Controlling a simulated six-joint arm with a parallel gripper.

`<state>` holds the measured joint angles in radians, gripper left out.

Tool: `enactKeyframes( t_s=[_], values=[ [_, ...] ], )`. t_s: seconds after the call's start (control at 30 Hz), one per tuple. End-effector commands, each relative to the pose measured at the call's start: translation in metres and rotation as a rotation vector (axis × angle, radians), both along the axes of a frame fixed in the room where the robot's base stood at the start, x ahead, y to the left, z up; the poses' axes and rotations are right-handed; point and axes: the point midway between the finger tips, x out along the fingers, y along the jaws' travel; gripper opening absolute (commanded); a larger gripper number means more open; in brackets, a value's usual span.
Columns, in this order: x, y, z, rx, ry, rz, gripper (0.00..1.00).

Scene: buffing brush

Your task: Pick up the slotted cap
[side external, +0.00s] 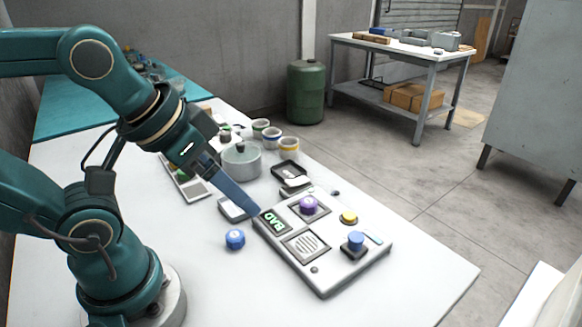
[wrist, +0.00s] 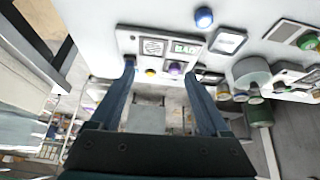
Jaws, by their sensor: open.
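A small round blue cap (side external: 235,239) lies on the white table, left of the control panel, with a lighter marking on it. It also shows at the top of the wrist view (wrist: 204,17). It is the likeliest slotted cap, but its slots are too small to make out. My gripper (side external: 254,211) is above the panel's left corner, up and to the right of the cap and apart from it. In the wrist view my gripper (wrist: 159,68) has its two fingers wide apart with nothing held between them.
The grey panel (side external: 337,272) carries a "BAD" display (side external: 275,221), a purple knob (side external: 308,204), a yellow button (side external: 348,217) and a blue knob (side external: 356,241). A lidded pot (side external: 241,162), several cups and trays stand behind. The table front is clear.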

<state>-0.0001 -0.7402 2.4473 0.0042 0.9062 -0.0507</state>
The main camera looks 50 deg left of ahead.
Motion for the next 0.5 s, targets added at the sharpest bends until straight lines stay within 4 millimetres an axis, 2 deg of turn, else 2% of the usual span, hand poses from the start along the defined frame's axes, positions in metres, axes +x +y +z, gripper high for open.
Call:
enactKeyframes(
  t_s=[0.1, 0.23, 0.37, 0.5],
  values=[
    [0.022, 0.003, 0.016, -0.016, -0.006, 0.045, 0.8],
    [0.051, 0.007, 0.027, -0.032, 0.018, 0.103, 0.8],
    [0.084, 0.014, 0.027, -0.045, 0.056, 0.159, 0.8],
    [0.119, 0.023, 0.016, -0.057, 0.11, 0.217, 0.8]
  ],
)
